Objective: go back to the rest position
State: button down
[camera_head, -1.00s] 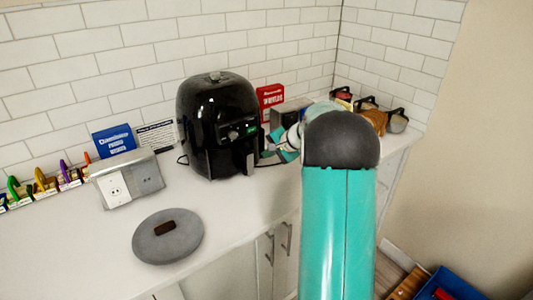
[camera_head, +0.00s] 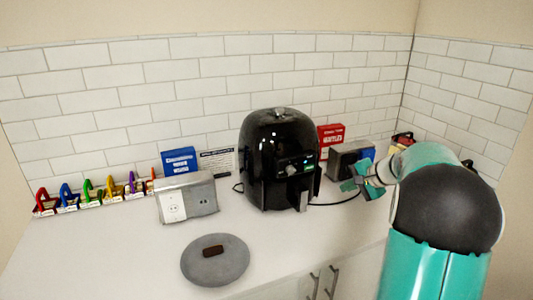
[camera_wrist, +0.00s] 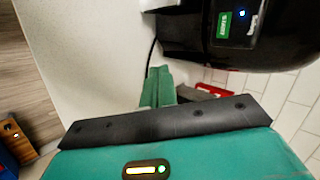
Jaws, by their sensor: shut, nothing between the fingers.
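My gripper (camera_head: 362,184) is teal and hangs above the counter, just right of the black air fryer (camera_head: 280,160). In the wrist view its fingers (camera_wrist: 158,88) are together with nothing between them. The air fryer also shows at the top right of the wrist view (camera_wrist: 245,40), with a green label and a small lit light. My teal arm with its dark joint fills the right of the head view and hides part of the counter and what stands behind it.
A grey round disc (camera_head: 230,266) with a brown bar (camera_head: 213,251) on it lies on the white counter (camera_head: 110,260). An outlet box (camera_head: 186,197), a blue box (camera_head: 180,161), a red box (camera_head: 330,138) and several coloured locks (camera_head: 88,190) stand along the tiled wall. The left front counter is clear.

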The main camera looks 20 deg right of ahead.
jog(key=s+a+r+n+g, duration=0.1)
jog(key=s+a+r+n, duration=0.15)
jog(key=a, duration=0.55)
jog(key=s+a+r+n+g, duration=0.1)
jog(key=s+a+n, duration=0.1)
jog(key=s+a, duration=0.35)
jog(key=s+a+r+n+g, duration=0.1)
jog(key=a+r+n, duration=0.1)
jog(key=a, duration=0.7)
jog(key=s+a+f+n+h, duration=0.1)
jog(key=s+a+n, duration=0.2)
jog(key=s, duration=0.6)
jog(key=s+a+f+n+h, duration=0.1)
jog(key=s+a+n+h, duration=0.1)
jog(key=s+a+n, duration=0.2)
jog(key=s+a, duration=0.3)
jog(key=s, duration=0.1)
jog(key=shift+s+a+f, duration=0.3)
jog(key=shift+s+a, duration=0.1)
jog(key=c, duration=2.2)
grip_release()
jog(key=shift+n, duration=0.25)
